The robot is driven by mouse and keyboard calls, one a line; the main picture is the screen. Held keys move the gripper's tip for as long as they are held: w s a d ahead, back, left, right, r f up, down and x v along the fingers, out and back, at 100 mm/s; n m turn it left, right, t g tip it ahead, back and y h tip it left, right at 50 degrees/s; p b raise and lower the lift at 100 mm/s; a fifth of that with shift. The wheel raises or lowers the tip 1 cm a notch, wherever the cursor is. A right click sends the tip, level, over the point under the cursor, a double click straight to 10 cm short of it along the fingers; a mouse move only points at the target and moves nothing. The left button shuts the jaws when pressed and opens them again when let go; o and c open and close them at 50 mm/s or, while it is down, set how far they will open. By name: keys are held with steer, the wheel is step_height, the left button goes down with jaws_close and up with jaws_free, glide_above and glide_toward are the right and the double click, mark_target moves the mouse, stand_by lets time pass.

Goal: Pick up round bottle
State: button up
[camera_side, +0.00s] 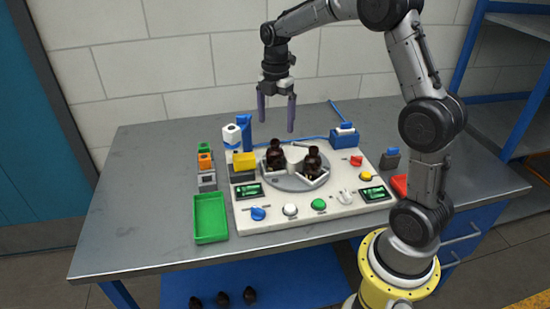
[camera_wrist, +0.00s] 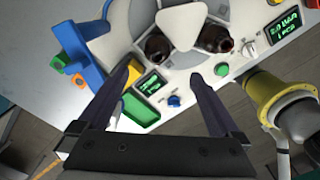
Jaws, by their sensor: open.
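Two dark amber bottles stand on the grey round turntable (camera_side: 293,183) of the white panel. One bottle (camera_side: 275,154) is on the left and the other bottle (camera_side: 313,162) on the right, with a white triangular divider (camera_side: 294,154) between them. I cannot tell for sure which one is the round bottle. In the wrist view the left bottle (camera_wrist: 158,45) and the right bottle (camera_wrist: 215,38) show from above. My gripper (camera_side: 276,115) is open and empty, above and behind the bottles. Its two fingers also show in the wrist view (camera_wrist: 162,82), apart from both bottles.
The white panel (camera_side: 240,215) carries knobs, buttons and two green displays. A green tray (camera_side: 210,218) lies at its left, near small coloured blocks (camera_side: 205,160). A blue fixture (camera_side: 245,132) and a yellow block (camera_side: 244,161) stand left of the turntable. The table's left side is clear.

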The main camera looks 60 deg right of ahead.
mark_target(275, 141)
step_height(275, 141, down, 4)
steer(key=shift+f, duration=0.1)
steer(key=shift+w+d+f, duration=0.15)
steer(key=shift+f, duration=1.1)
steer(key=shift+w+d+f, duration=0.1)
steer(key=shift+w+f, duration=0.05)
steer(key=shift+f, duration=1.1)
steer(key=c, duration=1.5)
